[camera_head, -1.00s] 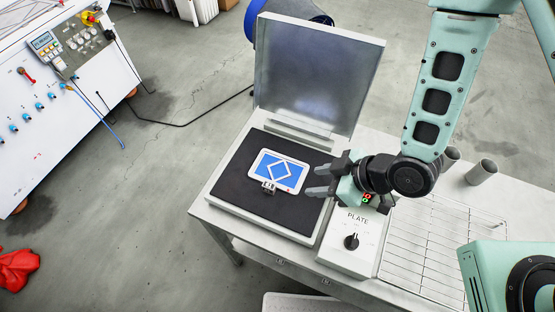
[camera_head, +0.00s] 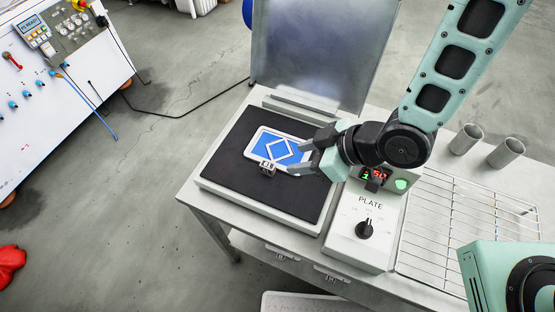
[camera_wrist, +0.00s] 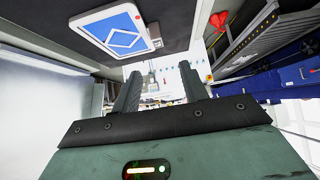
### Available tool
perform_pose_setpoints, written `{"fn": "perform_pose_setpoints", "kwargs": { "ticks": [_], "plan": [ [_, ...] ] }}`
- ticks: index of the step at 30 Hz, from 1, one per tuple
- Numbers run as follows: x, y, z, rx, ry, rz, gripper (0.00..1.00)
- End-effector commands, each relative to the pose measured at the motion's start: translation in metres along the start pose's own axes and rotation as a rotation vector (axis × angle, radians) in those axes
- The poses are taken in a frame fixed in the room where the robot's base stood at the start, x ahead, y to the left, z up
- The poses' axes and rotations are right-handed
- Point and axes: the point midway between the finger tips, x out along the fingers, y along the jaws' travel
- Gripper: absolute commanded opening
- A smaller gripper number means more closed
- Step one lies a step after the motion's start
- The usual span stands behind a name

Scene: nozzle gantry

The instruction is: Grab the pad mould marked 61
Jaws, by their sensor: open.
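The pad mould (camera_head: 283,149) is a flat blue panel with a white frame and a raised white diamond. It lies on the black plate (camera_head: 247,190) of the press. A small metal tab (camera_head: 267,168) sits at its front edge; its marking is too small to read surely. My gripper (camera_head: 299,158) is open, with its fingers at the mould's right edge; I cannot tell whether they touch it. In the wrist view the open, empty fingers (camera_wrist: 162,88) point forward, and the mould (camera_wrist: 118,38) shows at upper left, outside the space between them.
The raised metal lid (camera_head: 315,50) stands behind the plate. To the right is the control box (camera_head: 350,240) marked PLATE, with a knob and lit display. A wire rack (camera_head: 465,230) and two grey cups (camera_head: 466,138) are farther right. A white machine (camera_head: 60,90) stands left.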

Motion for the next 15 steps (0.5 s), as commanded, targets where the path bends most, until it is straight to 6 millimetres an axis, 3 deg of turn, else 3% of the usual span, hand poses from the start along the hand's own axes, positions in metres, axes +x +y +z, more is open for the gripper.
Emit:
{"fn": "perform_pose_setpoints", "kwargs": {
  "ticks": [15],
  "plan": [
    [0.0160,-0.0012,0.0047,-0.007,-0.006,0.006,0.44]
  ]
}}
